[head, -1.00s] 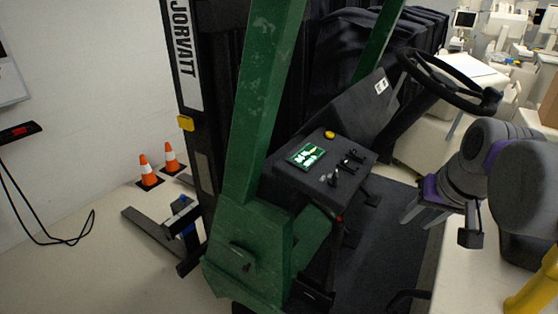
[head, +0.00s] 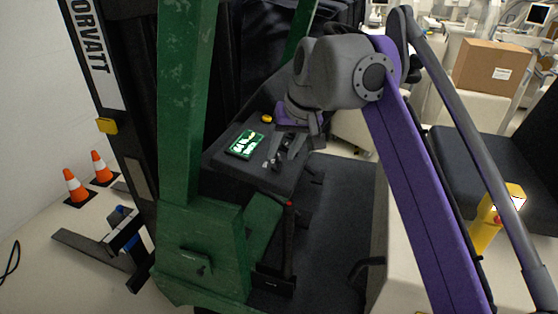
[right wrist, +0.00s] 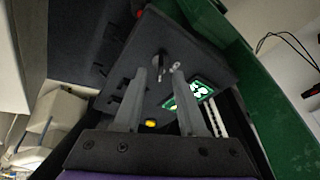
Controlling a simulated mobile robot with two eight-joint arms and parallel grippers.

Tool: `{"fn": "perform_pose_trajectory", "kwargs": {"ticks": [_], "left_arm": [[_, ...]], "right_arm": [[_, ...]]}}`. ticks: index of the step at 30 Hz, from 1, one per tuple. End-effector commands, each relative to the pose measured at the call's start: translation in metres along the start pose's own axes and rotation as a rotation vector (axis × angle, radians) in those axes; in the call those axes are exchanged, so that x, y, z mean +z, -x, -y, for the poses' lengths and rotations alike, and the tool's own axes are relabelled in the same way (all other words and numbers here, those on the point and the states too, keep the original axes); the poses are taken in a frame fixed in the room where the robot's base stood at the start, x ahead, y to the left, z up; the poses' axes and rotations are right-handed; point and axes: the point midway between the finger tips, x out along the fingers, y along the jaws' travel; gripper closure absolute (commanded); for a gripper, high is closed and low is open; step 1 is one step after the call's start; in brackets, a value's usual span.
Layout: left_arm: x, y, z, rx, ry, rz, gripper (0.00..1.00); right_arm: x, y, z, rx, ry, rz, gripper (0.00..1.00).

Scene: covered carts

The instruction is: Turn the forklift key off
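The forklift's dark dashboard (head: 225,163) carries a lit green display (head: 245,144), a yellow button (head: 266,118) and small dark controls. The key (head: 275,161) appears to be the small dark piece near the panel's front edge. In the right wrist view, the likely key (right wrist: 159,66) stands up from the panel, ahead of and between the fingertips. My right gripper (head: 286,150) is over the panel's right part, fingers apart; it also shows open in the right wrist view (right wrist: 160,76). Contact with the key cannot be made out. My left gripper is out of view.
The green forklift post (head: 185,110) rises left of the panel. The steering wheel is mostly hidden behind my right arm. A black seat (head: 480,170) and a yellow post (head: 490,218) are at the right. Orange cones (head: 75,187) stand at the left.

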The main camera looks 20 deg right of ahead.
Motion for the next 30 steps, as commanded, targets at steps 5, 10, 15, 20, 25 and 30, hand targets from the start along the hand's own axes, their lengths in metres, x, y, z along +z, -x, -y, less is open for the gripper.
{"fn": "perform_pose_trajectory", "kwargs": {"ticks": [5,10,15,20,25,30], "left_arm": [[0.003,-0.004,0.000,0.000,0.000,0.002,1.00],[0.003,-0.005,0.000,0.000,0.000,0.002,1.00],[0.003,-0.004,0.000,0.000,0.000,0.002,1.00],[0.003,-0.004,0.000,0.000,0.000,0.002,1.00],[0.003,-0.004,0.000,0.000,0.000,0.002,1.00],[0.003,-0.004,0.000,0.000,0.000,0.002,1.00]], "right_arm": [[0.000,-0.021,0.000,0.000,0.001,0.000,0.60],[0.000,-0.027,0.000,0.000,0.001,0.000,0.60],[0.000,-0.026,0.000,0.000,0.000,0.000,0.60],[0.000,-0.026,0.000,0.000,0.000,0.000,0.82],[0.000,-0.026,0.000,0.000,0.000,0.000,1.00],[0.000,-0.026,0.000,0.000,0.000,0.000,1.00]]}}
